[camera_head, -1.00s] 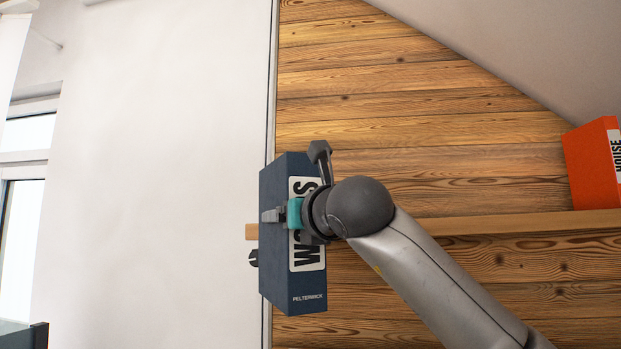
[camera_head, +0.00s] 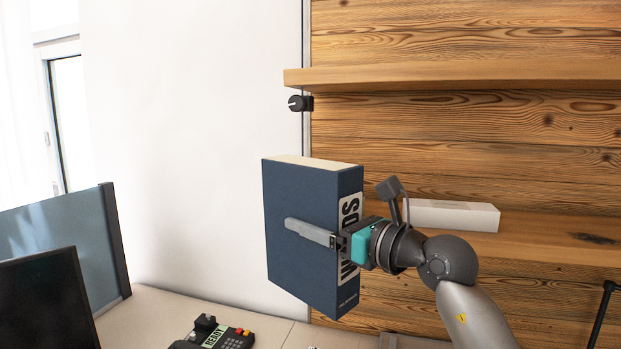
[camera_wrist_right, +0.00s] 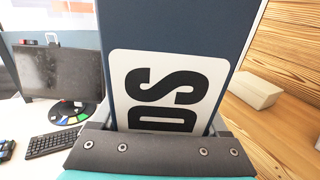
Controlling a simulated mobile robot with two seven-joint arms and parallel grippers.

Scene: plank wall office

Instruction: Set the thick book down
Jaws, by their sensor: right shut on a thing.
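The thick dark blue book (camera_head: 300,220) is upright and in the air in the head view, with a white label on its spine. My right gripper (camera_head: 335,238) is shut on it at the spine side, one finger lying across the near cover. The far finger is hidden behind the book. In the right wrist view the book (camera_wrist_right: 224,30) rises from between the jaws (camera_wrist_right: 160,145), its label partly readable. My left gripper is not in view.
A wooden shelf (camera_head: 560,238) on the plank wall holds a white box (camera_head: 450,215). Another shelf (camera_head: 450,76) runs above. Below left are a desk (camera_head: 160,305), a monitor (camera_head: 45,305), a desk phone (camera_head: 215,335) and a blue divider (camera_head: 60,240). The wrist view shows a keyboard (camera_wrist_right: 52,142).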

